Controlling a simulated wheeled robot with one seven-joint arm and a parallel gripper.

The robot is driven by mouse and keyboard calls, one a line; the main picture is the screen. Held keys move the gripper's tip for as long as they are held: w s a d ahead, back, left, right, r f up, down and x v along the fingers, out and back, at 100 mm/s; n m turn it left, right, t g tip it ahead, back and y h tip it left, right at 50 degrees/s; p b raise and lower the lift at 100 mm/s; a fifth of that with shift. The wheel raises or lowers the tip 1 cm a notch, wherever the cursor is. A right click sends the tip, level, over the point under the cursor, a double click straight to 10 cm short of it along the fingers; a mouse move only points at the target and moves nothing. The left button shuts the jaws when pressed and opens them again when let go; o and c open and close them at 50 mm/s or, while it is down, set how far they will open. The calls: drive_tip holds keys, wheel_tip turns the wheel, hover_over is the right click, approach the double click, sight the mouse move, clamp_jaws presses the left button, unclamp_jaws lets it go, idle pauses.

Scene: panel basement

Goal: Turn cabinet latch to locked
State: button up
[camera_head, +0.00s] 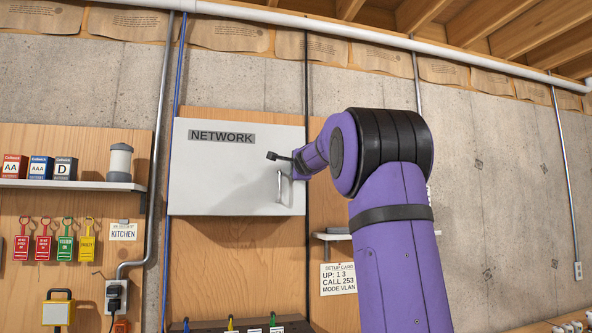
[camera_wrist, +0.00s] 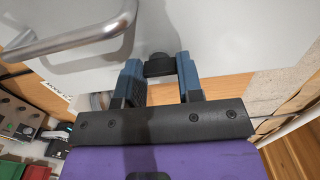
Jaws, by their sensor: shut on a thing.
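The white cabinet (camera_head: 225,180) labelled NETWORK hangs on the wood panel, its door looking closed in the head view. Its dark latch (camera_wrist: 159,66) sits between the two blue fingers of my gripper (camera_wrist: 160,74) in the wrist view. The fingers are shut on it, close to the white door. In the head view my purple wrist reaches the cabinet's right side and hides most of the latch area. A metal door handle (camera_head: 284,187) stands just below; it also shows at upper left in the wrist view (camera_wrist: 85,38). The latch's exact angle cannot be told.
A setup card (camera_head: 338,278) hangs below right of the cabinet. A shelf (camera_head: 70,184) with battery boxes and a lantern is at left, above colored tags. A dark device with cables (camera_head: 245,325) is below. The concrete wall at right is mostly clear.

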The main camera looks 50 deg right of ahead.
drive_tip(key=o, duration=0.9)
drive_tip(key=shift+o, duration=0.2)
drive_tip(key=shift+s, duration=0.1)
drive_tip(key=v, duration=1)
drive_tip(key=shift+s+a, duration=0.2)
drive_tip(key=shift+s, duration=0.05)
